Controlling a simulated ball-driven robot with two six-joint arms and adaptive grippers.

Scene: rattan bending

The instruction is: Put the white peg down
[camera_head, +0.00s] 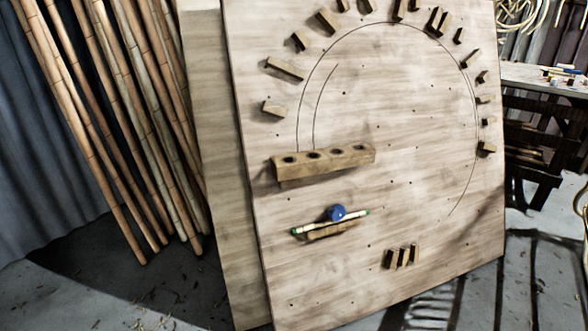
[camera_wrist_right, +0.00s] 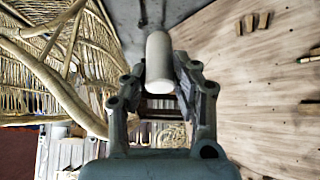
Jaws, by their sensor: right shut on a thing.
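The white peg (camera_wrist_right: 159,62) is a pale cylinder in the right wrist view. My right gripper (camera_wrist_right: 160,85) is shut on it, and the peg sticks out beyond the fingertips. It is held in the air, with the wooden board to its right and apart from it. Neither gripper shows in the head view, and the peg is not seen there. My left gripper is in neither view.
A large upright wooden board (camera_head: 390,190) carries an arc of wooden blocks, a ledge with holes (camera_head: 325,160) and a small blue item (camera_head: 337,212) on a lower ledge. Bamboo poles (camera_head: 130,110) lean at left. Woven rattan (camera_wrist_right: 60,50) stands left of the gripper.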

